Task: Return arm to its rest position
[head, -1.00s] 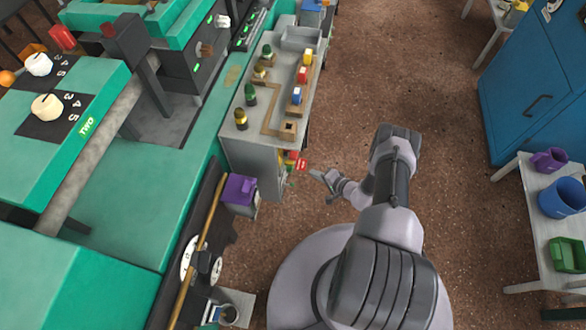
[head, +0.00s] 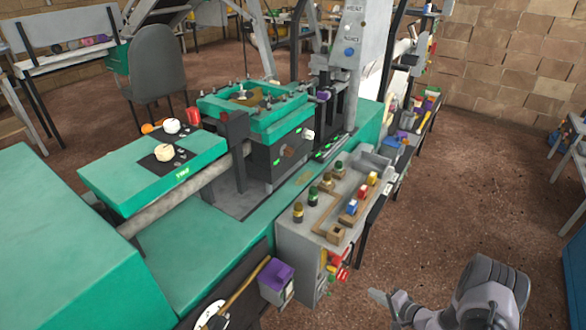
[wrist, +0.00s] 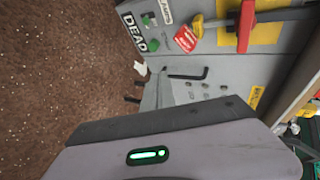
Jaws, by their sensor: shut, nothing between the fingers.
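My gripper (head: 376,296) is at the lower right of the head view, at the end of my grey arm. It points left toward the grey cabinet, with floor visible between them. Its jaws are shut with nothing held. In the wrist view, the grey wrist housing with a green light fills the bottom and hides part of the panel behind it.
The grey cabinet (head: 292,246) carries several bottles and blocks on top and red items on its side. A purple-topped box (head: 277,280) stands at its left. In the wrist view, a black hex key (wrist: 188,74) lies against the grey panel. Brown floor (head: 440,190) is clear to the right.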

